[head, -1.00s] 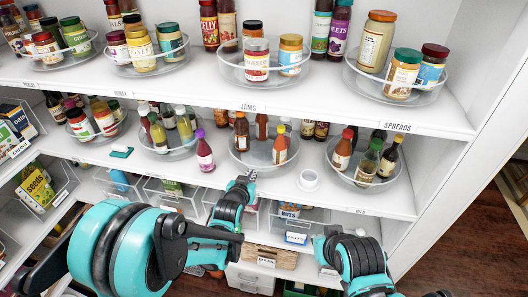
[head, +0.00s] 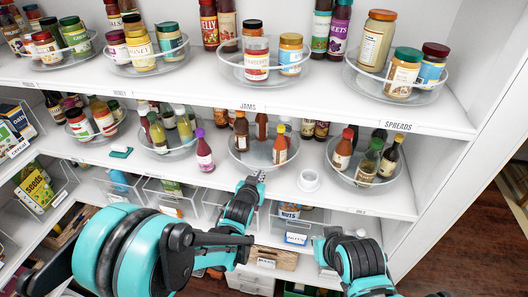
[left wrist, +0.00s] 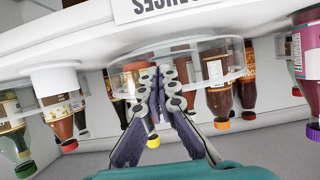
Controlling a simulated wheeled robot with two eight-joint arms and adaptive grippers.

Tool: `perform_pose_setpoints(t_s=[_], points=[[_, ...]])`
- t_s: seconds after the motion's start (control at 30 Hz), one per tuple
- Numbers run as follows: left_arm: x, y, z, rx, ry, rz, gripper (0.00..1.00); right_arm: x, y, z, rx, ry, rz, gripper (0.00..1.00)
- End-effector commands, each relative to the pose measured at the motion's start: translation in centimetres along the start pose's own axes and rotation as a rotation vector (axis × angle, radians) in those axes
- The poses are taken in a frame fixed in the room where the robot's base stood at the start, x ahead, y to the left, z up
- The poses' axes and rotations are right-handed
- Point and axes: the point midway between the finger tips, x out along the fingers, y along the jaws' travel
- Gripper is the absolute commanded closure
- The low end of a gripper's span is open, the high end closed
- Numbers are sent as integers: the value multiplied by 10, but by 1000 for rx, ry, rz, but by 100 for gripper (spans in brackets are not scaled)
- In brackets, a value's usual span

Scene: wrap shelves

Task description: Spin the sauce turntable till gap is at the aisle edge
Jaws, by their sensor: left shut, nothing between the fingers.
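The clear round sauce turntable (head: 240,157) stands on the middle shelf, below the JAMS label. In the left wrist view, which is upside down, the shut fingers (left wrist: 158,72) overlap the clear turntable rim (left wrist: 205,62); contact is unclear. My right gripper is out of view.
A turntable with several bottles (head: 343,178) stands to the right, with a small white round piece (head: 309,180) between. A purple-capped bottle (head: 204,154) stands left of the sauce turntable. The upper shelf (head: 330,112) overhangs. Clear bins (head: 215,205) sit below.

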Motion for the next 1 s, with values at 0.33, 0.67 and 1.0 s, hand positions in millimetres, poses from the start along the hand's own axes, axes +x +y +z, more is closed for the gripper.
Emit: perform_pose_setpoints(t_s=[0.33, 0.67, 1.0], points=[[0, 0, 0, 0, 0, 0, 100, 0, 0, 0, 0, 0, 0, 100], [-19, 4, 9, 0, 0, 0, 100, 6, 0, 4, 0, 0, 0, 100], [-32, 6, 14, 0, 0, 0, 100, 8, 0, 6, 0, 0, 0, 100]])
